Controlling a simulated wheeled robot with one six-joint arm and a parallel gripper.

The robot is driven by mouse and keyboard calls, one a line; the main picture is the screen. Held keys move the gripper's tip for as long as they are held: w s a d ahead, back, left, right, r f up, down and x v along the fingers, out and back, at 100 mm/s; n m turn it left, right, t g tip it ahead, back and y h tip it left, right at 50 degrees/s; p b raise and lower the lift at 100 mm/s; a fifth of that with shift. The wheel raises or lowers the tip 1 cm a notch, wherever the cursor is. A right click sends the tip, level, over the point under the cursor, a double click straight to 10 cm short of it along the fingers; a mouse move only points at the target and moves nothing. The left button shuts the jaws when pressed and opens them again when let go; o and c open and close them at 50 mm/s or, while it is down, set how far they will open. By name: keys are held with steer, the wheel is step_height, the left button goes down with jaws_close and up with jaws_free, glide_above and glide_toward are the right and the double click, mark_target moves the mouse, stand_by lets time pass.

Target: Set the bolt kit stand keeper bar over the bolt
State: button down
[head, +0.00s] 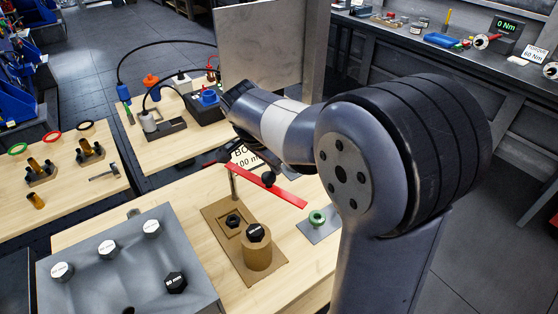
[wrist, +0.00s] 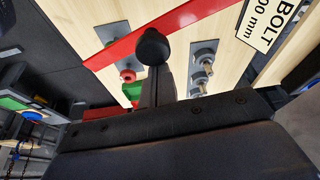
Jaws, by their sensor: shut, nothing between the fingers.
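The red keeper bar (head: 287,196) with a black ball knob (head: 269,179) sits on a thin post at the back of the brown bolt kit stand (head: 272,270). The bar points to the front right, behind the bolt and not over it. The black-headed bolt (head: 255,232) stands upright in a round brown holder on the stand. In the wrist view the red bar (wrist: 195,12) crosses the top and the knob (wrist: 152,46) is just ahead of my gripper (wrist: 167,82). My gripper is shut and empty; whether it touches the knob I cannot tell. My arm mostly hides it in the head view.
A grey block (head: 75,250) with several bolt heads stands at the front left. A green ring (head: 317,217) on a grey plate is right of the stand. A BOLT 100 mm sign (head: 246,157) is behind the bar. A grey upright panel (head: 270,45) rises behind my arm.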

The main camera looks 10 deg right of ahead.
steer(key=s+a+m+g, duration=0.1)
steer(key=s+a+m, duration=0.3)
steer(key=a+m, duration=0.1)
steer(key=shift+a+g+h+b, duration=0.3)
steer(key=shift+a+b, duration=0.15)
steer(key=shift+a, duration=0.3)
steer(key=shift+s, duration=0.1)
steer(key=d, duration=0.1)
steer(key=d+r, duration=0.1)
steer(key=d, duration=0.1)
steer(key=shift+d+r, duration=0.3)
steer(key=shift+d, duration=0.1)
step_height(320, 180, up, 8)
glide_above(266, 175)
steer(key=s+a, duration=0.4)
steer(key=shift+w+d+r, duration=0.15)
steer(key=shift+r, duration=0.05)
